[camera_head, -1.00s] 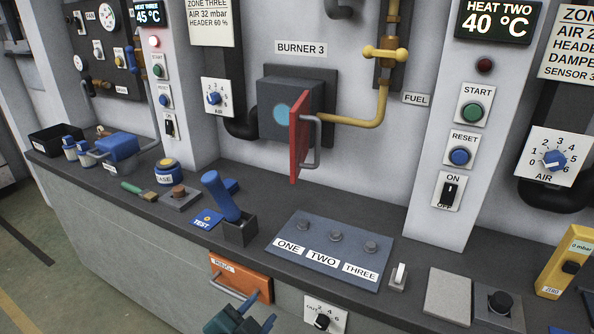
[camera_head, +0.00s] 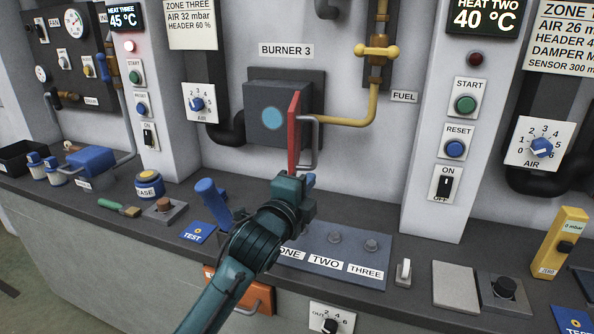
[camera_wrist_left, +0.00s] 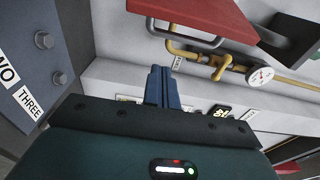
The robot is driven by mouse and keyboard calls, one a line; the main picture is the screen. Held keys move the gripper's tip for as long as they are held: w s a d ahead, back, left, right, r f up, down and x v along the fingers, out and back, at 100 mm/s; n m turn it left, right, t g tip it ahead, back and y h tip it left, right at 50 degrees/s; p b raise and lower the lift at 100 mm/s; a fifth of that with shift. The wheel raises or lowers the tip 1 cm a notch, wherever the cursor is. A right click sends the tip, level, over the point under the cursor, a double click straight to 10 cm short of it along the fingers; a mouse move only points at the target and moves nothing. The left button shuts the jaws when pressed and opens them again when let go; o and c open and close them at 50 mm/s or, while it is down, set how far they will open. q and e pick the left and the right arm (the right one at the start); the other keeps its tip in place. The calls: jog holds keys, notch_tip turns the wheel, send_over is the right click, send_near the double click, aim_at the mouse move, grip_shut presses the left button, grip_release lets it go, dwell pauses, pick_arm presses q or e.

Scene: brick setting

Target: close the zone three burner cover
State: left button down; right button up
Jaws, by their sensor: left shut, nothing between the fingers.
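The red burner cover (camera_head: 293,135) stands swung open, edge-on, at the right side of the grey Burner 3 box (camera_head: 264,124). The round blue face inside the box is exposed. The cover has a grey bar handle (camera_head: 314,145) on its right side. In the left wrist view the red cover (camera_wrist_left: 195,14) and its handle (camera_wrist_left: 187,41) are at the top. My left gripper (camera_head: 309,180) is just below and in front of the handle, with its blue fingers (camera_wrist_left: 163,86) shut and empty. I cannot tell whether it touches the handle. My right gripper is out of view.
A yellow fuel pipe (camera_head: 350,122) runs right of the cover. The blue ONE-TWO-THREE panel (camera_head: 335,256) lies below my gripper, partly hidden by my arm. A blue lever (camera_head: 212,200) stands to the left. A white column (camera_head: 435,150) rises to the right.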

pick_arm(q)
jog(key=w, duration=0.1)
jog(key=w+a+p, duration=0.1)
jog(key=w, duration=0.1)
jog(key=w+a, duration=0.1)
jog(key=w, duration=0.1)
jog(key=shift+w+p, duration=0.1)
jog(key=shift+p, duration=0.2)
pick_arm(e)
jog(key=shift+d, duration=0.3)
pick_arm(q)
jog(key=shift+a, duration=0.1)
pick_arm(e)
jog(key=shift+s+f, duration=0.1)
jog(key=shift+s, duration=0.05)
